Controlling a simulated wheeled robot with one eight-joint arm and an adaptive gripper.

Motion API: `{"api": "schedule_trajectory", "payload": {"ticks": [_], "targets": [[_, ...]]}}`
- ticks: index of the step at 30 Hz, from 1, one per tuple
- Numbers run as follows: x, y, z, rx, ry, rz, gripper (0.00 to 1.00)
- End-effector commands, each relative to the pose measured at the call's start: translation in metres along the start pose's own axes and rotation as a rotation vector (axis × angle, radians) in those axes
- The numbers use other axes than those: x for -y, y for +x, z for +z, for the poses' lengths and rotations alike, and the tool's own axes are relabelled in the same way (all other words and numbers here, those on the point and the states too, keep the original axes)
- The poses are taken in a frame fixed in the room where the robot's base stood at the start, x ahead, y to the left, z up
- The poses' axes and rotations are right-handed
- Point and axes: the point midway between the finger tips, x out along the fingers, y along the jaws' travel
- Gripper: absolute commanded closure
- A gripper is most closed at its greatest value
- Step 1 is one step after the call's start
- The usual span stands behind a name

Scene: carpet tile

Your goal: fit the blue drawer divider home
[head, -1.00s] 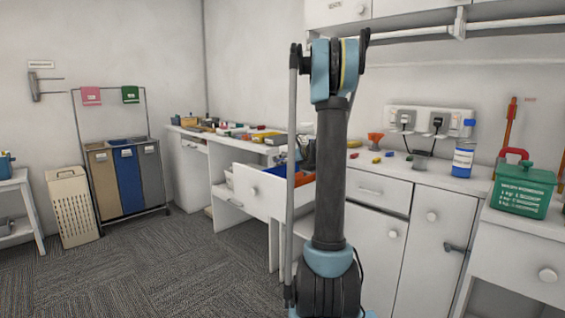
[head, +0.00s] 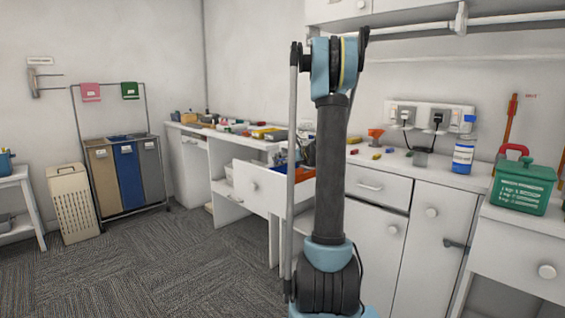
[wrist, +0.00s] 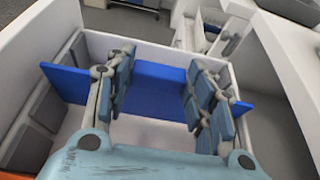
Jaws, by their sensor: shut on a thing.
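The blue drawer divider (wrist: 160,86) spans the white drawer (wrist: 160,135) from side to side in the wrist view. My gripper (wrist: 160,72) is shut on it, with its fingers hiding parts of the panel. The divider's left end lies between grey pads (wrist: 45,105) on the drawer's left wall. Its right end shows beyond the right finger. I cannot tell how deep the ends sit. In the head view the drawer (head: 255,186) stands pulled out, and my arm hides much of its inside.
A worktop (head: 235,139) with several small items runs along the wall above the drawer. Sorting bins (head: 126,176) stand at the back left. The carpet in front is clear.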

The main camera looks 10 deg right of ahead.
Motion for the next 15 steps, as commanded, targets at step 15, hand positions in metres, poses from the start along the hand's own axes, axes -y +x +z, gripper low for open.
{"api": "schedule_trajectory", "payload": {"ticks": [15], "targets": [[0.0002, 0.0042, -0.0097, 0.0, 0.0, 0.0, 0.92]]}}
